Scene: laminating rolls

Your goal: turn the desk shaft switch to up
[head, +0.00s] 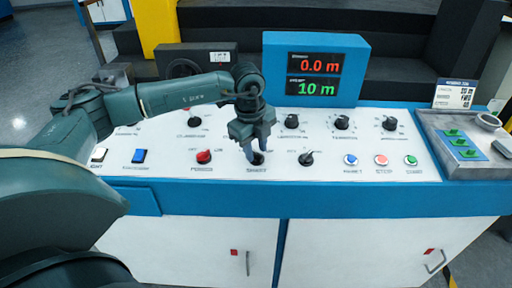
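The shaft switch (257,159) is a small dark knob in the front row of the white sloped desk panel, above a label that seems to read SHAFT. My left gripper (257,150) points down at it, with its fingertips at the knob and hiding much of it. The two fingers are a little apart; I cannot tell whether they press on the knob. Which way the switch points is hidden. My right gripper is not in view.
A red knob (204,157) sits left of the switch and a black-and-silver knob (306,158) right of it. More dark knobs (341,122) line the back row. A display box (314,68) reads 0.0 m and 10 m. A grey tray (429,125) is at right.

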